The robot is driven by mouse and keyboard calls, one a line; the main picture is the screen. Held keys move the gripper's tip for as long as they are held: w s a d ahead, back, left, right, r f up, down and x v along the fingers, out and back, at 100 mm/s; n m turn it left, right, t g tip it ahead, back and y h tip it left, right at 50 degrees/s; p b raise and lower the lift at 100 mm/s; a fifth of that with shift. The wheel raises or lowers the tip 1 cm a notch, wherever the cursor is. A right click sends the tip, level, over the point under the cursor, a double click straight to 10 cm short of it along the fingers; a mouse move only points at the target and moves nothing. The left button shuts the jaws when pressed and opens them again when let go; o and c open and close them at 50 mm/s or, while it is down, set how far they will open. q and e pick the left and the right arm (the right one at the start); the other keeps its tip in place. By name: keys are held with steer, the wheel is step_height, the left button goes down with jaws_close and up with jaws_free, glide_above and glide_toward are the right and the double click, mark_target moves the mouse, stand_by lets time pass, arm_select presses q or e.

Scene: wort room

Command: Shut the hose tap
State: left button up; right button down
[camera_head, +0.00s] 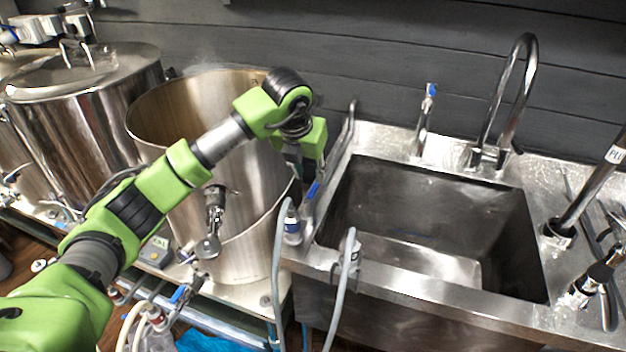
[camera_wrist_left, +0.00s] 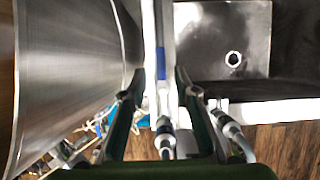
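The hose tap's blue lever (camera_head: 313,190) shows at the left edge of the sink, beside the big open kettle, just below my left wrist. In the left wrist view the blue lever (camera_wrist_left: 162,76) lies in line with a pale pipe, between the two dark fingers of my left gripper (camera_wrist_left: 158,82). The fingers are spread, with gaps to the lever on both sides. I cannot tell their height above it. In the head view the fingertips are mostly hidden. My right gripper is not in view.
The open steel kettle (camera_head: 250,240) stands close on the left of my left gripper. The steel sink (camera_head: 370,190) is on the right, with a tall curved faucet (camera_head: 510,90) and a small blue-topped tap (camera_head: 428,105) behind it. A second hose (camera_head: 343,285) hangs over the sink's front edge.

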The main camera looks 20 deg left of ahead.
mark_target(314, 188)
arm_select(q)
steer(key=x, duration=0.6)
steer(key=shift+p, duration=0.4)
steer(key=shift+r, duration=0.1)
jaws_close()
